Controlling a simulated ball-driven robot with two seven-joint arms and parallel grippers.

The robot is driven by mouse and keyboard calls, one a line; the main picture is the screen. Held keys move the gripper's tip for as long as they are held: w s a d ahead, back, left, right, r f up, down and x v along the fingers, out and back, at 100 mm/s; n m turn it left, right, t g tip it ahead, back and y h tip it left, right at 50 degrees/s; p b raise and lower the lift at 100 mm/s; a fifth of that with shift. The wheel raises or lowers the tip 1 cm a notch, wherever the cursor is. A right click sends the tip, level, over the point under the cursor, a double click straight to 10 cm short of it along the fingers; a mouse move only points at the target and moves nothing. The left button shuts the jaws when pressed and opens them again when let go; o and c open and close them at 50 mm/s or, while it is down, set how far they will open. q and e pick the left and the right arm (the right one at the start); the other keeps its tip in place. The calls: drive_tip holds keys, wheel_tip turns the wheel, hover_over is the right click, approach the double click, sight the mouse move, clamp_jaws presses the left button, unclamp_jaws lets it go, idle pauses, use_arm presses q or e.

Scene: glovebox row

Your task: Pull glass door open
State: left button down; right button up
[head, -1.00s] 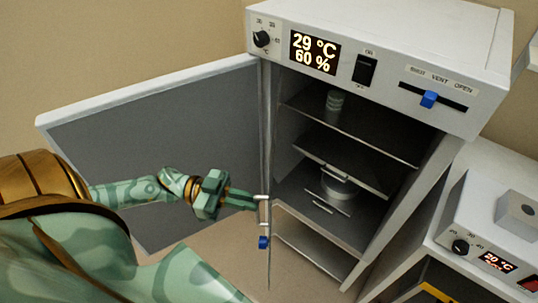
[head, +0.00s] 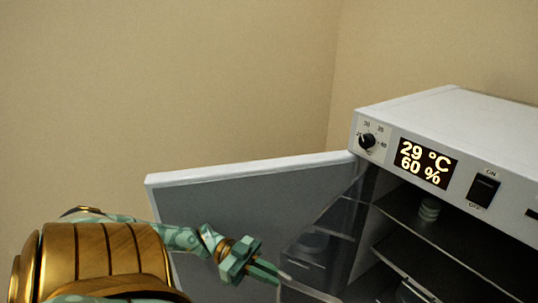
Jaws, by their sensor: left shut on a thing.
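The incubator's glass door (head: 335,225) is a see-through dark panel. It stands ajar, running from the hinge side of the opening toward the lower middle of the head view. My left gripper (head: 277,274) is shut on the glass door's handle (head: 300,287), a pale bar at the panel's free side. The handle's lower part is cut off by the picture's bottom edge. My right gripper is not in view.
The white outer door (head: 225,215) with its grey inner face stands wide open on the left, behind my left arm. The incubator (head: 470,125) is at the right, with a dial, display and switch. Shelves (head: 425,225) show inside, with a small jar (head: 429,209).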

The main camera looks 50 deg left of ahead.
use_arm(q)
drive_tip(key=shift+w+a+r, duration=0.15)
drive_tip(key=shift+w+r, duration=0.05)
drive_tip(key=shift+w, duration=0.15)
drive_tip(key=c, duration=1.8)
unclamp_jaws()
drive_tip(key=o, duration=0.3)
drive_tip(key=shift+w+f, duration=0.1)
drive_tip(key=shift+w, duration=0.2)
drive_tip(key=s+d+r+p, duration=0.3)
drive_tip(key=r, duration=0.1)
drive_tip(key=s+d+r+p, duration=0.3)
drive_tip(key=d+r, duration=0.1)
drive_tip(key=s+d+r+p, duration=0.3)
drive_tip(key=d+r, duration=0.1)
drive_tip(key=shift+r, duration=0.4)
